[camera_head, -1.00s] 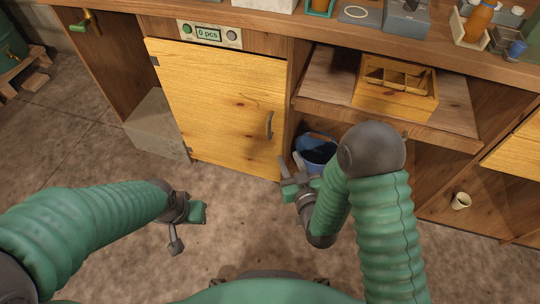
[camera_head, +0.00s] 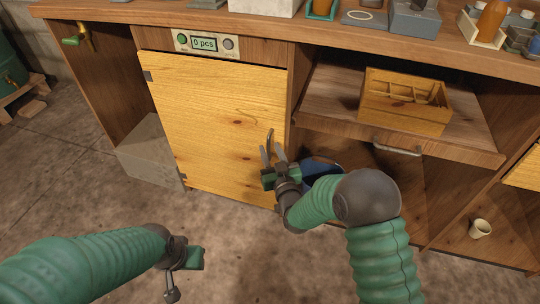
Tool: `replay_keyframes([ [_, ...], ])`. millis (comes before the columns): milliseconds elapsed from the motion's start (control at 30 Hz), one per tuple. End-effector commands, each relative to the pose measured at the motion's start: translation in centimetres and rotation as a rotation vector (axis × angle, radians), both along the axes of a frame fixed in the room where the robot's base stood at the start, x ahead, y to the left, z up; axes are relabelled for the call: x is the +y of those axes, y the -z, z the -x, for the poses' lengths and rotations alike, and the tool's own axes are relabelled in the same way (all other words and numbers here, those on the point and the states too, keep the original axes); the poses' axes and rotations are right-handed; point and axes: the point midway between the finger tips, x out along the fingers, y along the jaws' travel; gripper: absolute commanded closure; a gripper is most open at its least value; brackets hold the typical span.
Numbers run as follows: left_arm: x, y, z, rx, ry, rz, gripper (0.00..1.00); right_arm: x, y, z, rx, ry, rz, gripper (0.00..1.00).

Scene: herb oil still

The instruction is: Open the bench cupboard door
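The bench cupboard door (camera_head: 210,115) is a light yellow wood panel under the bench, and it is closed. Its hinges show on the left edge. Its dark curved handle (camera_head: 269,138) is upright near the right edge. My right gripper (camera_head: 272,155) is in front of the door at the handle's lower part, with its fingers apart and pointing up. I cannot tell whether the handle lies between the fingers or touches them. My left gripper (camera_head: 188,270) is low at the left, away from the door, and its fingers are not clearly seen.
A panel reading "0 pcs" (camera_head: 205,43) is above the door. A grey block (camera_head: 148,150) stands left of it. Right of it are a blue bucket (camera_head: 322,170), partly hidden by my arm, and a shelf with a wooden divided box (camera_head: 405,100). A cup (camera_head: 480,228) sits lower right.

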Motion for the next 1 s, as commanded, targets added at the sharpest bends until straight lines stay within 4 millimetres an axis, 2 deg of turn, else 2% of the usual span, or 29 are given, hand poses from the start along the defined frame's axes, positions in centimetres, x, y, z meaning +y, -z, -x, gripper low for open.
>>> replay_keyframes([
  [100,0.0,0.46,0.0,0.0,0.0,0.0,0.64,0.24,0.01,-0.79,-0.001,0.0,0.0,0.67],
  [333,0.0,0.37,0.0,0.0,0.0,0.0,0.64,0.28,-0.08,-0.88,0.001,-0.001,0.0,0.67],
  [600,0.0,0.37,0.0,0.0,0.0,0.0,0.64,0.27,-0.07,-0.85,0.001,-0.001,0.0,1.0],
  [1000,0.0,0.38,-0.01,0.0,0.0,0.0,0.64,0.26,-0.05,-0.84,0.001,-0.001,0.0,1.0],
])
